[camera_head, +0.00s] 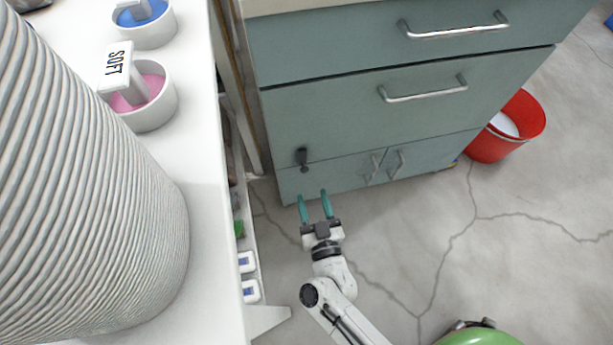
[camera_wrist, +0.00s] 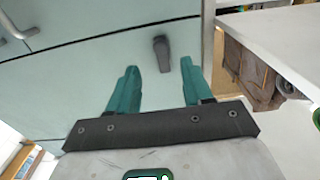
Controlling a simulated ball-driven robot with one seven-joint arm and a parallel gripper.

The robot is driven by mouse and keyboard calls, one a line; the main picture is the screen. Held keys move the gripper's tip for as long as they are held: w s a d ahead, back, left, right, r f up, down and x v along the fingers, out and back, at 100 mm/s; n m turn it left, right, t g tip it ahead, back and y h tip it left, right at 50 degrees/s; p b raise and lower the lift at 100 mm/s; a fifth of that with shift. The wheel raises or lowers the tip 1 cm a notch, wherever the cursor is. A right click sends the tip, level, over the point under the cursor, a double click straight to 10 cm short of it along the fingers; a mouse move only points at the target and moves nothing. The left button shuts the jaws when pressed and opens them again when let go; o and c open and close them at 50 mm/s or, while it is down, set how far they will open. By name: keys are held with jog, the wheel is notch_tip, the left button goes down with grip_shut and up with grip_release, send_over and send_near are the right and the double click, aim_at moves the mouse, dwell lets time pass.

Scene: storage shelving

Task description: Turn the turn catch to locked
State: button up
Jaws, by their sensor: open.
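The turn catch (camera_head: 302,158) is a small dark grey lever on the lower left of the grey-green cabinet front. In the head view its lever points down across the gap below the drawer. My gripper (camera_head: 313,193) has two teal fingers, open and empty, just in front of and a little below the catch. I see no contact.
The cabinet (camera_head: 340,125) has drawers with bar handles above and two doors with handles (camera_head: 397,163) right of the catch. A white shelf unit (camera_head: 205,130) with tubs stands close on the left. A red bucket (camera_head: 530,120) stands at the right. The floor in front is mostly clear.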

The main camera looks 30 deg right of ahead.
aim_at(305, 172)
jog(key=b+x, duration=0.1)
jog(key=x, duration=0.6)
jog(key=shift+c, duration=0.2)
grip_shut()
